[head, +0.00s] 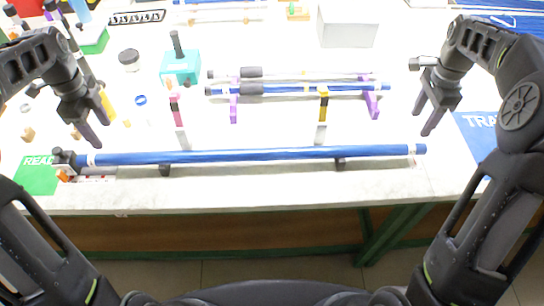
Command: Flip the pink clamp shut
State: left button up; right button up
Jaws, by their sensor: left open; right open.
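The pink clamp (174,106) stands behind the long blue rod (250,155) at its left part. Its pink and dark upper part points up above a pale grey plate, so it looks raised rather than lying over the rod. A similar yellow clamp (323,106) stands upright further right. My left gripper (103,136) is open and empty, left of the pink clamp and above the rod's left end. My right gripper (426,120) is open and empty, beyond the rod's right end. Neither touches a clamp.
The rod rests on dark supports near the table's front edge (250,196). Behind it, shorter rods (300,89) lie on purple holders (372,104). A teal block (180,66) with a dark handle, a grey box (347,27) and a green mat (37,176) surround the area.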

aim_at(176, 94)
jog(key=k, duration=1)
